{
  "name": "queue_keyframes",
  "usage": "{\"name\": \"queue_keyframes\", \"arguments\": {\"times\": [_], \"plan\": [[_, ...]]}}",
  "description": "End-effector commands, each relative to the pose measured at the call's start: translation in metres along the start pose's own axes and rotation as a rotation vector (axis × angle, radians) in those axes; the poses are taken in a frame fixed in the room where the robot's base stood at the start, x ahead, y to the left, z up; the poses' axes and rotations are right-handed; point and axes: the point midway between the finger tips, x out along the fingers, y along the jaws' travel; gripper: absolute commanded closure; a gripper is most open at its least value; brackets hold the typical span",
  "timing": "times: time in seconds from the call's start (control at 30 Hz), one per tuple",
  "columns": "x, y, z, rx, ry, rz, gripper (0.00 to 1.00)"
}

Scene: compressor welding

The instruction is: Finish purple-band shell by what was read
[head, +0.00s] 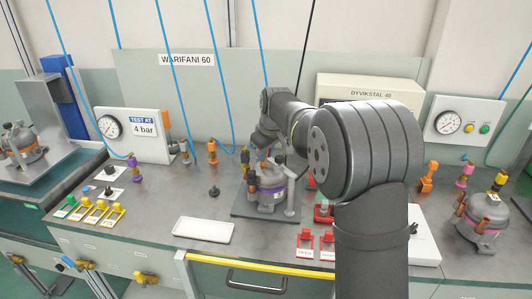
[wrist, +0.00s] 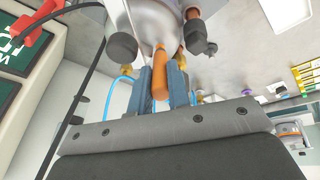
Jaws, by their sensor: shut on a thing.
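The purple-band shell (head: 270,198) stands upright on a dark plate (head: 240,211) at the middle of the bench, partly behind my arm. Its grey underside or side (wrist: 158,15) fills the top of the wrist view, with dark caps (wrist: 123,46) and a copper stub (wrist: 193,30). My gripper (wrist: 161,80) is shut on an orange cylindrical piece (wrist: 160,90), whose tip is close to the shell. I cannot tell whether it is joined to it. A sign (head: 145,127) reads "TEST AT 4 bar" beside a gauge (head: 109,126).
A white tray (head: 204,230) lies empty in front. Yellow and green pieces (head: 95,212) stand at left, red pieces (head: 305,243) at right. Another shell (head: 482,216) stands far right; an orange-band shell (head: 20,148) far left. Blue hoses (head: 178,70) hang across the back.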

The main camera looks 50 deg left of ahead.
Motion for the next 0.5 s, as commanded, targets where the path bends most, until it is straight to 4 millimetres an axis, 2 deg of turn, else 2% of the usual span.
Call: {"name": "queue_keyframes", "arguments": {"times": [0.33,0.5], "plan": [[0.0,0.0,0.0,0.0,-0.002,-0.001,1.0],[-0.011,0.002,-0.004,0.0,-0.002,-0.001,1.0]]}}
